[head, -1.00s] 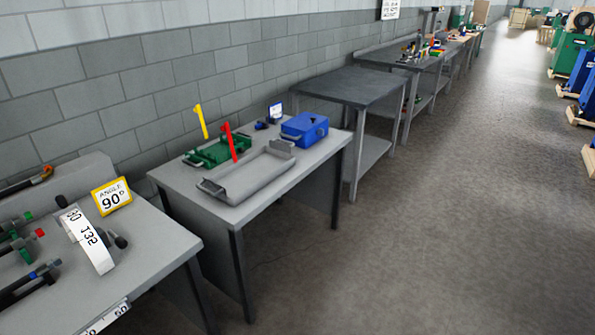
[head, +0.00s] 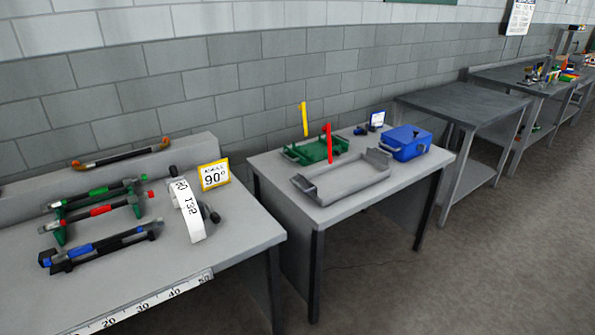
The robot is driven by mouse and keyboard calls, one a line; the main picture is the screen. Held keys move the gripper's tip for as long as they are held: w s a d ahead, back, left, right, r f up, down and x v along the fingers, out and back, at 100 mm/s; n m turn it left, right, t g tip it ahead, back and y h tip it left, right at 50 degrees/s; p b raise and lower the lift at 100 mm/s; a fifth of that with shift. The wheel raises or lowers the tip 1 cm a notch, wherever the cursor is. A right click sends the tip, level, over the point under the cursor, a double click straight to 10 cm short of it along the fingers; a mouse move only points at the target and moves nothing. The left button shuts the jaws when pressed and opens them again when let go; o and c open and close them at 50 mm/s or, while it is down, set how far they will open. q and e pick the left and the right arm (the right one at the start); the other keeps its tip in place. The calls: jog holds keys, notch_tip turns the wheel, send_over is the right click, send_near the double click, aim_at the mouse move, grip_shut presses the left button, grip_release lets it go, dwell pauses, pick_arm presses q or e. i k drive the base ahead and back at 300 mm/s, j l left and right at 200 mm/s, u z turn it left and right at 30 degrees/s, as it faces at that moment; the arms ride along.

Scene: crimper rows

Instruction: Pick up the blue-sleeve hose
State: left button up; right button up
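The blue-sleeve hose (head: 112,243) is a dark hose with blue bands, lying on the left grey table (head: 240,230). It is the nearest of the hoses there, in front of the green rack (head: 60,230). A red-sleeve hose (head: 100,211) and a green-sleeve hose (head: 97,192) lie across that rack behind it. Neither of my grippers shows in the head view.
A white angle gauge (head: 190,208) and a 90° sign (head: 214,175) stand right of the hoses. A ruler strip (head: 150,302) runs along the front edge. A second table holds a grey tray (head: 345,180), green crimper (head: 315,150) and blue box (head: 406,142). Floor is clear at right.

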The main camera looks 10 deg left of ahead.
aim_at(61, 258)
jog(key=u, duration=1.7)
jog(key=i+z, duration=0.15)
jog(key=i, duration=0.7)
jog(key=j, duration=0.05)
